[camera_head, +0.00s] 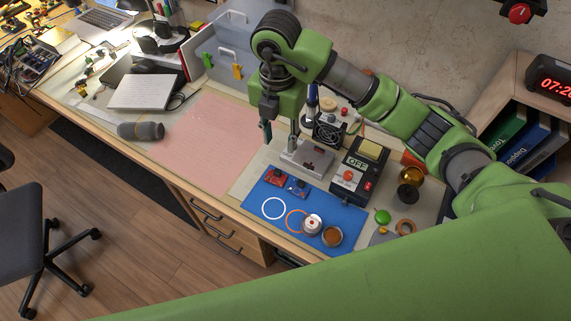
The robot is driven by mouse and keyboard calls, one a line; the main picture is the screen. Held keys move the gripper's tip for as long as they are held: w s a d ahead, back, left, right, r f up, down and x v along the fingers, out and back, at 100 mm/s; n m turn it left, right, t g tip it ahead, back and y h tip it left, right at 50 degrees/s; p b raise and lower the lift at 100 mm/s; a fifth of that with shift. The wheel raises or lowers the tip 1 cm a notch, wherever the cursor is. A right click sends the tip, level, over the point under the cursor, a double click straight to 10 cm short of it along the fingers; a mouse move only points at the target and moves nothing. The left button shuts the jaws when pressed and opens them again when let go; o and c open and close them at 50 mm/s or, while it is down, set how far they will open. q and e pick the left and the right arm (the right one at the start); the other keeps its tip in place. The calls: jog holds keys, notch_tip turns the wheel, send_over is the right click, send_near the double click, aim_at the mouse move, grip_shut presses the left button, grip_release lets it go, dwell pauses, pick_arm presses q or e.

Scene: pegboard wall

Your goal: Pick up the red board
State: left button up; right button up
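The red board (279,173) is a small red circuit board lying at the upper left of a blue mat (260,191) on the workbench. A small blue board (299,187) lies just to its right. My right gripper (266,138) points down above the bench, up and left of the red board in the picture and apart from it. Its fingers show edge-on, so I cannot tell whether they are open or shut. Nothing is visible held in it. My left gripper is not in view.
A grey metal fixture (308,157) and a box marked OFF (352,177) stand behind the mat. A white ring (273,208), an orange ring, and small round containers (332,236) lie on the mat. A pink mat (203,140) to the left is clear.

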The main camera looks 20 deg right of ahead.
jog(key=p, duration=0.1)
send_over(278, 170)
jog(key=f, duration=0.7)
jog(key=shift+s+d+f, duration=0.1)
jog(key=shift+s+f, duration=0.1)
jog(key=shift+s, duration=0.1)
jog(key=shift+f, duration=0.5)
jog(key=f, duration=0.1)
jog(key=f+p, duration=0.1)
jog(key=f, duration=0.2)
jog(key=shift+w+f+p, duration=0.3)
jog(key=shift+f, duration=0.1)
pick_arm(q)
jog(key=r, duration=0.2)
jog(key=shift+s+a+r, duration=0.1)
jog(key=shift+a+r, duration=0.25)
pick_arm(e)
grip_shut()
